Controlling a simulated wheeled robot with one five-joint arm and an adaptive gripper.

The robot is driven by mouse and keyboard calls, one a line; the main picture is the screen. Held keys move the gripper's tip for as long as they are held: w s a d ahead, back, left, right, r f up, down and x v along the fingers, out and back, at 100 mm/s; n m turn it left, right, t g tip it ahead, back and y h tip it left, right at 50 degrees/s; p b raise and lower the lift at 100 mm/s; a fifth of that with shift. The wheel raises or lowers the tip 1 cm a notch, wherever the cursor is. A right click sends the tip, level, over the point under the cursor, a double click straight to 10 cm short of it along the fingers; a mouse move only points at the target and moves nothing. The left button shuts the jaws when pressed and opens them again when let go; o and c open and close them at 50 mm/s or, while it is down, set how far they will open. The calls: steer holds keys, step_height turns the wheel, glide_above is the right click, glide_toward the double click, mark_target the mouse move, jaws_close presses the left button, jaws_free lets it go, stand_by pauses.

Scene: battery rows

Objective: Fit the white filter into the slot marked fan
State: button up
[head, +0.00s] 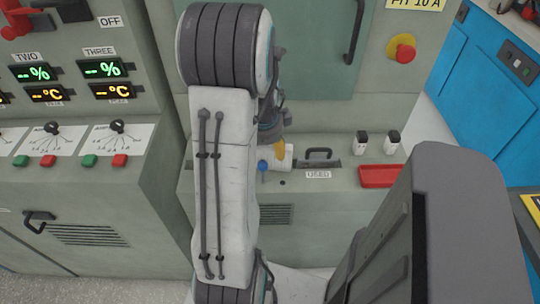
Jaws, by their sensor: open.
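A white cylindrical piece (285,157) is at the ledge beside my arm, partly hidden by it; I cannot tell for sure that it is the white filter. My gripper (277,149) is mostly hidden behind my arm, pointing down at this white piece. It is open; I cannot tell whether it touches the piece. No slot marked fan can be made out in this view.
Right of the white piece are a dark handle (319,155) above a USED label (318,174), two small white black-capped items (360,143) (392,143) and a red tray (382,184). A red knob (404,52) is above. A panel (75,80) with displays stands left.

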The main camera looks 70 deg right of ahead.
steer(key=shift+d+f, duration=0.15)
steer(key=shift+f, duration=0.45)
steer(key=shift+c, duration=0.3)
jaws_close()
